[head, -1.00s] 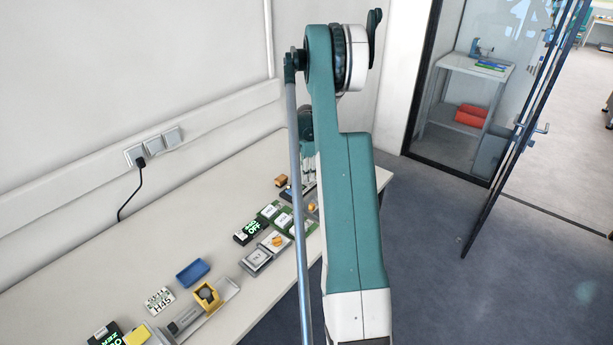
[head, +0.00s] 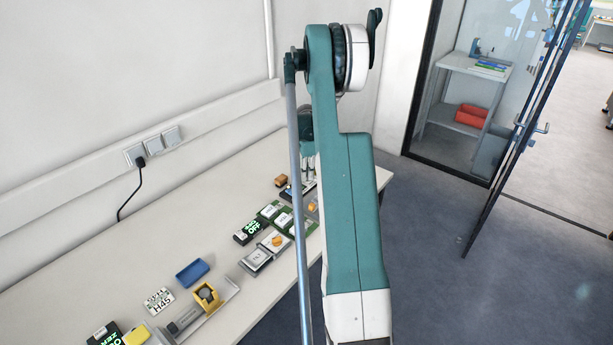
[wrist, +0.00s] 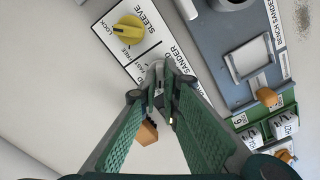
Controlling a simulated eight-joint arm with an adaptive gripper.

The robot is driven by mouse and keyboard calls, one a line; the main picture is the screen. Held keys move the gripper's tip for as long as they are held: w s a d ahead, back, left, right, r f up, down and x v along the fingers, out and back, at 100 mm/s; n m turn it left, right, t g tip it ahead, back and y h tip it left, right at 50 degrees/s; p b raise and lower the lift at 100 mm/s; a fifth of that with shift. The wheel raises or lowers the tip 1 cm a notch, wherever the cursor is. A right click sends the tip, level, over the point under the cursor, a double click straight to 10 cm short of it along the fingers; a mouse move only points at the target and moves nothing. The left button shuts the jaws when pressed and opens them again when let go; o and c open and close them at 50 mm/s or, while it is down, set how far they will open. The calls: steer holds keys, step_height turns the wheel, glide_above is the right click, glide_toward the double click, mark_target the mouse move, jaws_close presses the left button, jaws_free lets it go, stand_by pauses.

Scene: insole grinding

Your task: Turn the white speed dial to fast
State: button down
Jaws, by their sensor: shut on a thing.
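The white speed dial (wrist: 157,70) sits on a white panel marked SANDER in the wrist view. Only a small part of it shows, because my fingertips cover the rest. My gripper (wrist: 161,92) is shut on the dial. Its two green fingers come together there from the bottom of the picture. The dial's pointer direction cannot be made out. In the head view my arm hides the dial.
A yellow dial (wrist: 128,30) marked SLEEVE, with LOCK and FREE, lies above left. An orange block (wrist: 147,132) stands close by the left finger. The grey bench sander (wrist: 235,40) is on the right. A blue tray (head: 193,272) lies on the table, with bare tabletop behind it.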

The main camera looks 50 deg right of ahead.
steer(key=m+b, duration=0.1)
steer(key=m, duration=0.4)
steer(key=shift+w+d+b, duration=0.1)
steer(key=shift+b, duration=0.25)
steer(key=m, duration=0.3)
steer(key=m+b, duration=0.1)
steer(key=m, duration=0.2)
steer(key=shift+d+m, duration=0.2)
steer(key=shift+m, duration=0.2)
steer(key=m+b, duration=0.1)
steer(key=m, duration=0.4)
steer(key=shift+d, duration=0.1)
steer(key=m, duration=0.5)
steer(key=shift+d+m, duration=0.15)
steer(key=shift+m, duration=0.25)
steer(key=c, duration=2.6)
jaws_free()
steer(key=shift+o, duration=0.2)
steer(key=shift+r, duration=0.15)
step_height(320, 180, up, 12)
